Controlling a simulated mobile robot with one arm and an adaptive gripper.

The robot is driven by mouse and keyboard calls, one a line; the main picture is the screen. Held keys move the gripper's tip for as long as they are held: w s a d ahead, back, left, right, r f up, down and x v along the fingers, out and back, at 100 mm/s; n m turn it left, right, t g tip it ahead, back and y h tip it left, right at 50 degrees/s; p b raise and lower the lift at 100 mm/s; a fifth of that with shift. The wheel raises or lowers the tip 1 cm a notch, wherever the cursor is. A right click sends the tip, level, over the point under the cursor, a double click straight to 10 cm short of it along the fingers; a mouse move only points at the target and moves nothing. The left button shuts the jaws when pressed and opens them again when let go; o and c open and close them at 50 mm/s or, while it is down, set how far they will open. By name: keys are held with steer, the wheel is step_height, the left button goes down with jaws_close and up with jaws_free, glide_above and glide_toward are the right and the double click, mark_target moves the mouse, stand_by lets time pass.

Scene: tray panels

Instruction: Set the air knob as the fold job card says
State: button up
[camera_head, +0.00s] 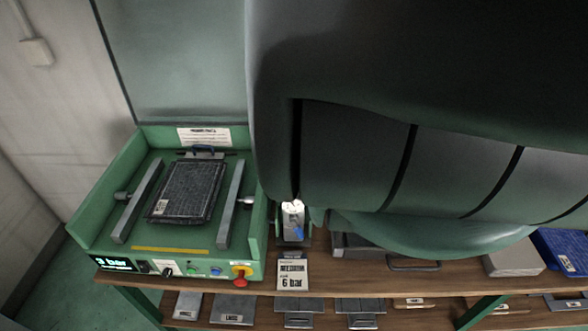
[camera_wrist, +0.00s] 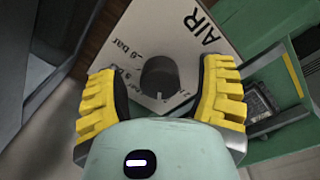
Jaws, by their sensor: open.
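In the wrist view a dark round knob (camera_wrist: 159,78) sits on a pale plate (camera_wrist: 168,32) lettered AIR, with bar marks around it. The small marks are partly unreadable, and I cannot tell the knob's exact setting. My gripper (camera_wrist: 165,95) is open, its yellow fingers on either side of the knob in the picture; contact is not clear. The machine's lit display (camera_head: 115,263) reads "3 bar". My gripper is not clearly visible in the head view.
The green machine (camera_head: 90,222) holds a dark mesh panel (camera_head: 187,192) between two grey rails. A red button (camera_head: 240,279) is on its front. A grey holder (camera_head: 292,238) stands beside it. Panels fill the lower shelf. My arm covers the upper right of the head view.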

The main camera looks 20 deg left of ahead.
steer(key=shift+c, duration=0.3)
jaws_close()
stand_by(0.3)
